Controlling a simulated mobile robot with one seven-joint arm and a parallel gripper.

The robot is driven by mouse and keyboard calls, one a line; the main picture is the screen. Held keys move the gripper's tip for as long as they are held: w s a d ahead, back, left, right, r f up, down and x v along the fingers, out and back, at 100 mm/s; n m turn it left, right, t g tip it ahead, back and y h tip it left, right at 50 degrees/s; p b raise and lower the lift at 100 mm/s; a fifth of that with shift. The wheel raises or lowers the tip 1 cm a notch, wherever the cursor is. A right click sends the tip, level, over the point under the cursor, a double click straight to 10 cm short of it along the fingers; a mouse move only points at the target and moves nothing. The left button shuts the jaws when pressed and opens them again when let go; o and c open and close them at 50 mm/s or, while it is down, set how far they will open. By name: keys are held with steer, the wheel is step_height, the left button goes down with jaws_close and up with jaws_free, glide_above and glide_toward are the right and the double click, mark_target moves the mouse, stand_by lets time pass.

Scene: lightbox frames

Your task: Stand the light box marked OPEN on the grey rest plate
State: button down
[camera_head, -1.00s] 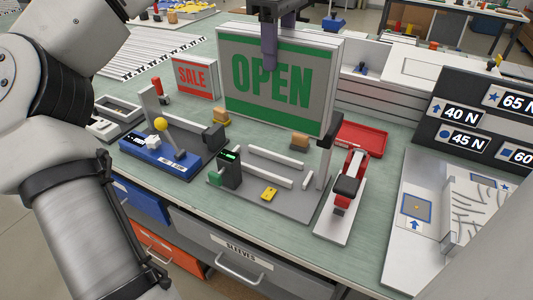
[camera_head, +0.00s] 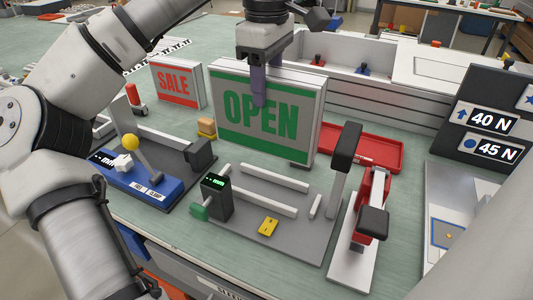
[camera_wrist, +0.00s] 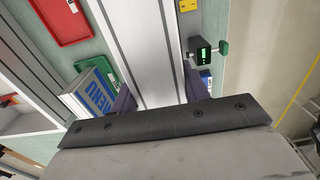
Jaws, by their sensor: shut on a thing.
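The OPEN light box (camera_head: 232,130) has green letters and green bands on a pale face, upright in the head view. My gripper (camera_head: 260,100) is shut on its top edge from above. In the wrist view the pale box (camera_wrist: 150,50) runs between my fingers (camera_wrist: 160,98). A grey plate (camera_head: 285,238) with white rails, apparently the rest plate, lies in front of the box, which is behind and above it in the picture. Whether the box's bottom touches anything is not clear.
A dark display block (camera_head: 216,198) with a green knob stands at the plate's left, a yellow piece (camera_head: 268,227) on its front. A red clamp (camera_head: 372,205) stands right, a blue-based fixture (camera_head: 150,185) left. The SALE box (camera_head: 178,85) and red tray (camera_head: 375,150) are behind.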

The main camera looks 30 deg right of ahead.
mark_target(267, 147)
step_height(267, 147, down, 14)
steer(key=shift+r+p, duration=0.1)
steer(key=shift+p, duration=0.45)
steer(key=shift+f, duration=0.25)
steer(key=c, duration=0.7)
jaws_free()
step_height(267, 147, up, 12)
steer(key=shift+r+b, duration=0.2)
steer(key=shift+b, duration=0.25)
steer(key=shift+d, duration=0.1)
